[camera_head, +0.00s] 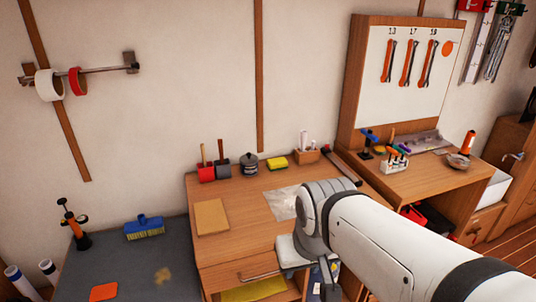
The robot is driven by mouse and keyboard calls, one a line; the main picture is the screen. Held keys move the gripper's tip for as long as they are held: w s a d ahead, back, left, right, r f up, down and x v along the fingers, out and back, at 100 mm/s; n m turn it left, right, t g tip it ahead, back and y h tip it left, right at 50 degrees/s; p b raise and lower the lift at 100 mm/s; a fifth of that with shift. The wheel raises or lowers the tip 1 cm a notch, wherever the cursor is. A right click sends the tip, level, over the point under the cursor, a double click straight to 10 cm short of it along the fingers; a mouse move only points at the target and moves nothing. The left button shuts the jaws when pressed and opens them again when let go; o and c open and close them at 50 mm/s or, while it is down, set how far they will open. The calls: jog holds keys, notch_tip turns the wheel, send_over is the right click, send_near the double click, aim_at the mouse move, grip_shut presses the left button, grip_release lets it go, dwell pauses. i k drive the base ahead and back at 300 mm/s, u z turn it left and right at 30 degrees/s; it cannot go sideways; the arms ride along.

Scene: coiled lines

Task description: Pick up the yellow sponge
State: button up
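A small yellow block that looks like the yellow sponge (277,162) lies at the back of the middle wooden workbench (240,240), near the wall. It sits between a dark round pot (249,164) and a small wooden holder (306,155). It shows no contact with my arm. My arm reaches in from the lower right, over the right part of the bench, in front of and below the sponge in the picture.
A tan board (212,217) lies on the bench's left side, a pale translucent sheet (283,203) near its middle. A blue brush (144,228) lies on the dark table. A yellow item (254,289) is in the open drawer space.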

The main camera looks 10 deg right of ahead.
aim_at(273, 164)
jog(key=z, duration=0.15)
jog(key=i, duration=0.8)
jog(key=z, duration=0.05)
jog(key=k, duration=0.5)
jog(key=z, duration=0.1)
jog(key=i, duration=0.3)
jog(key=u, duration=0.05)
